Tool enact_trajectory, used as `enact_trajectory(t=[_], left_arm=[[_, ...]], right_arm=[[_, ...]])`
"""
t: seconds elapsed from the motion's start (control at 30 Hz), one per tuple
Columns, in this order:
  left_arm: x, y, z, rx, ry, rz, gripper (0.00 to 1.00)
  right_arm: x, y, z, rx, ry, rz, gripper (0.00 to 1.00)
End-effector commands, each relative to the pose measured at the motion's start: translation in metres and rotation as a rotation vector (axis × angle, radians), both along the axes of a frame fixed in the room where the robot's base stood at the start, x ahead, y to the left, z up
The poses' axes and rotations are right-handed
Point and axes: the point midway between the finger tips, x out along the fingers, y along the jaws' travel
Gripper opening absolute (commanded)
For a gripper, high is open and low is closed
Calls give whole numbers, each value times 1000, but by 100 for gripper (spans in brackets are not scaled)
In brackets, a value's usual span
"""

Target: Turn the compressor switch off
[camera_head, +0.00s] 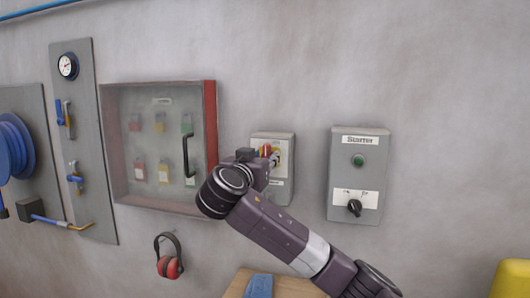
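A small grey switch box (285,142) is mounted on the wall right of the glass-fronted cabinet. A red and yellow part shows on its face, largely hidden behind my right gripper (264,159). The label on this box is mostly covered, so I cannot read it. My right arm comes in from the lower right, and its gripper is right at the front of the box. I cannot tell whether its fingers touch the switch or are open or shut. My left gripper is not in view.
A grey Starter box (372,165) with a green light (358,160) and black knob (354,208) is to the right. A cabinet (125,150) holds several padlocks. Ear defenders (170,262) hang below. A wooden surface (290,288) with a blue cloth (259,286) is at the bottom.

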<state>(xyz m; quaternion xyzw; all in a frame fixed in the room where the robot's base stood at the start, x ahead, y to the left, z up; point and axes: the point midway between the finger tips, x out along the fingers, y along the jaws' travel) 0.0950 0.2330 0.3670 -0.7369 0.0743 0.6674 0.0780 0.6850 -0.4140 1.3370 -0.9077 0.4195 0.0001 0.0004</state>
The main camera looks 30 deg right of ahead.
Motion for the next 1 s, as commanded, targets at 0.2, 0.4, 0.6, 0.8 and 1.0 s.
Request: enact_trajectory(t=[0.2, 0.4, 0.6, 0.8, 1.0], left_arm=[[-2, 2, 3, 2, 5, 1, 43], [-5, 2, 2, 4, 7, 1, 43], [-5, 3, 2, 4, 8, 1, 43], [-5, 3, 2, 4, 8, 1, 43], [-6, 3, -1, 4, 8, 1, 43]], right_arm=[[6, -7, 0, 1, 1, 2, 32], [6, -6, -1, 1, 1, 2, 29], [6, -7, -1, 1, 1, 1, 7], [6, -7, -1, 0, 1, 1, 0], [6, -6, -3, -13, 20, 1, 0]])
